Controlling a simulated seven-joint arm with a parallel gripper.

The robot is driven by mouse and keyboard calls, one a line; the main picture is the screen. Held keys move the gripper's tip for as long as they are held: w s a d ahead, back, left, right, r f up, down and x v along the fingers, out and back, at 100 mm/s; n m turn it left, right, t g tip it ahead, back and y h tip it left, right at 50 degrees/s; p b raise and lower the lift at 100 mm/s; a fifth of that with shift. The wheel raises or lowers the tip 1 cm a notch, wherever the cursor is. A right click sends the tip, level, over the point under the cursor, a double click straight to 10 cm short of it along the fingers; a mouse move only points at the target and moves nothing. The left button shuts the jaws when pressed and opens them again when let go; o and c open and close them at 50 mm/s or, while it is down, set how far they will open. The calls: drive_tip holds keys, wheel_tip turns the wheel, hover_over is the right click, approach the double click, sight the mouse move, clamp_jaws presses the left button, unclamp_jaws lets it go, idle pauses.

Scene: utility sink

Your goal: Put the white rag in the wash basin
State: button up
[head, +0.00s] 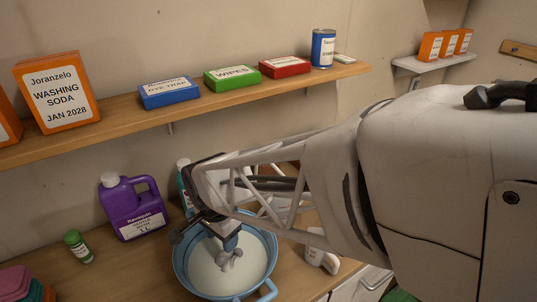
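A blue wash basin (179,273) with a whitish inside stands on the wooden counter at the bottom centre. My gripper (231,243) points down over the basin's opening. A small, bunched, greyish-white rag (229,262) shows right at my fingertips, and they look shut on it. The rag is within the basin's outline. I cannot tell whether it hangs above the basin's bottom or touches it. My arm hides part of the basin's back rim.
A purple jug (131,208), a green-capped bottle (78,246) and folded coloured cloths (18,285) stand left of the basin. A white bottle (320,252) is close on its right. A shelf (215,100) with boxes and a can (323,48) runs above.

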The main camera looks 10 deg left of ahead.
wheel_tip(320, 180, up, 7)
idle(0.9)
idle(0.4)
drive_tip(key=w+d+r+n+t, duration=0.1)
drive_tip(key=d+r, duration=0.3)
drive_tip(key=d, duration=0.7)
drive_tip(key=w+d+r+n, duration=0.15)
drive_tip(key=d+r, duration=0.25)
drive_tip(key=d, duration=0.8)
drive_tip(key=s+d+n, duration=0.1)
drive_tip(key=s+d, duration=0.3)
drive_tip(key=d, duration=0.4)
drive_tip(key=s+d+n+t, duration=0.1)
drive_tip(key=s+d, duration=0.3)
drive_tip(key=d, duration=0.5)
drive_tip(key=shift+s+r+t, duration=0.25)
drive_tip(key=shift+r+t, duration=0.05)
drive_tip(key=shift+r, duration=0.1)
